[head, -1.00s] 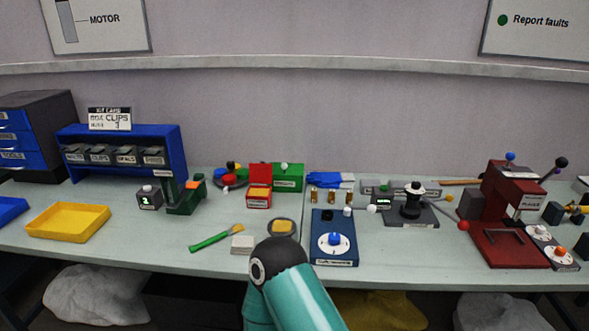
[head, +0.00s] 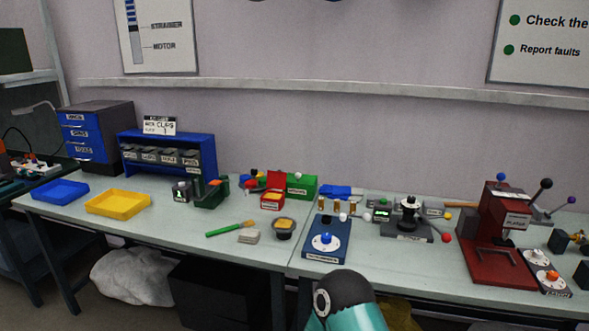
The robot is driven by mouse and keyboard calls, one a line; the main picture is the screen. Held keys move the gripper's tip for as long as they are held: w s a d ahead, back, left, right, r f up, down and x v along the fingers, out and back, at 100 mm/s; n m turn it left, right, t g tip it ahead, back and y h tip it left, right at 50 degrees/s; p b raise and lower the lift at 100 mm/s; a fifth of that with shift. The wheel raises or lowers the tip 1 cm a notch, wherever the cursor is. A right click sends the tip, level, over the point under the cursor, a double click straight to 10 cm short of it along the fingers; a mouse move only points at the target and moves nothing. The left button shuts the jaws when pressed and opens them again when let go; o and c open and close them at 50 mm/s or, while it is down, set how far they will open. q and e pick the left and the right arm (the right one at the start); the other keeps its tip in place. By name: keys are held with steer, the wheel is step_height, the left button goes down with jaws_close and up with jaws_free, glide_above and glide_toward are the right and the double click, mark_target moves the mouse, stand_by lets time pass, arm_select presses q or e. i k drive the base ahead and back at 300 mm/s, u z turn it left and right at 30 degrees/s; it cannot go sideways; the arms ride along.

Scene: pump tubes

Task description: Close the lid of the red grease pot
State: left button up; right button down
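The red grease pot (head: 272,201) looks like a small red box with a pale label on its front. It stands near the middle of the bench, towards the back. Its red lid (head: 276,179) is raised at the back, so the pot is open, with a yellowish content showing inside. Neither of my grippers is in view. Only a teal link of one of my arms shows at the bottom, well in front of the pot.
A green box (head: 300,186) stands close behind the pot on the right. A dark round pot (head: 283,233) with yellow content, a brush (head: 230,229) and a blue unit (head: 327,243) are in front. A red press (head: 492,245) stands at right. Bare bench lies at front left.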

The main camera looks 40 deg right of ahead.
mark_target(275, 179)
steer(key=z, duration=0.4)
steer(key=i, duration=0.95)
steer(key=z, duration=0.05)
